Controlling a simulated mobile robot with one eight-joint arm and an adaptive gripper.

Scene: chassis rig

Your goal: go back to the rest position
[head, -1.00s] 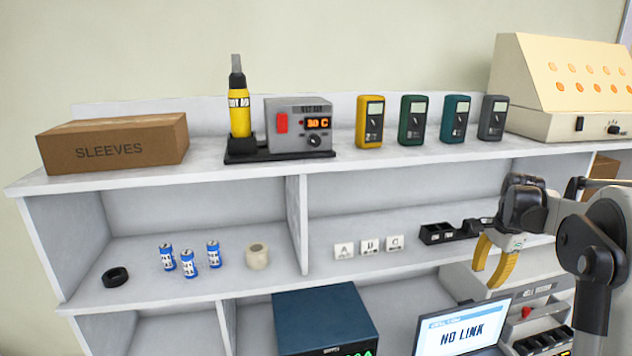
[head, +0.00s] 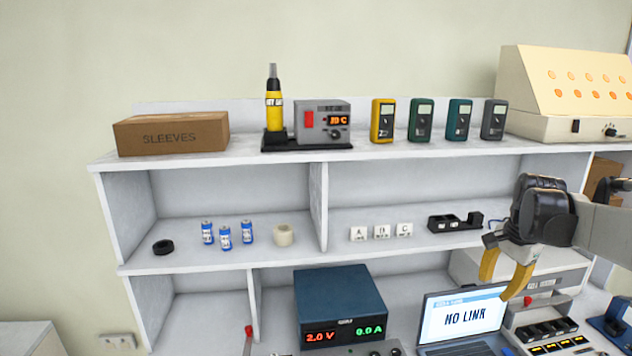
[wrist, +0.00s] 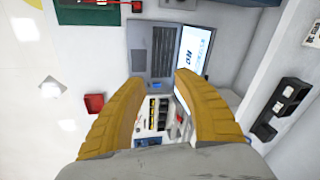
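My gripper (head: 507,278) is at the right of the head view, in front of the shelf unit and just right of the laptop's screen. Its two yellow fingers are spread apart with nothing between them. In the wrist view the open fingers (wrist: 157,95) frame the bench below, with the laptop (wrist: 152,50) beyond them. My arm comes in from the right edge of the head view.
The laptop (head: 462,318) reads NO LINK beside a power supply (head: 340,300). The middle shelf holds several blue batteries (head: 225,236), a tape roll (head: 284,235), lettered blocks (head: 381,232) and a black holder (head: 455,222). Meters and a SLEEVES box (head: 172,134) stand on top.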

